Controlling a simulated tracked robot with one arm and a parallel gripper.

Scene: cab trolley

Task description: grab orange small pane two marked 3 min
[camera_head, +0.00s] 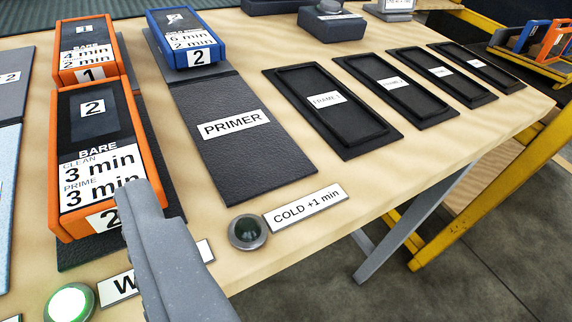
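The orange small pane marked 2 (95,128) is at the left of the table. It has an orange frame, a dark upper part and a white label reading "BARE, CLEAN 3 min, PRIME 3 min". It lies on a dark mat whose edges show around it. One grey finger of my gripper (148,235) shows at the lower left, its tip overlapping the pane's lower right corner in the picture. I cannot tell if it touches. The other finger is not clearly visible.
Behind it are an orange pane marked 1 (88,50) and a blue pane marked 2 (186,38). A black PRIMER mat (245,160), a COLD +1 min sign (305,206), a dark button (248,232), a lit green button (70,303) and several black frame trays (330,108) are nearby.

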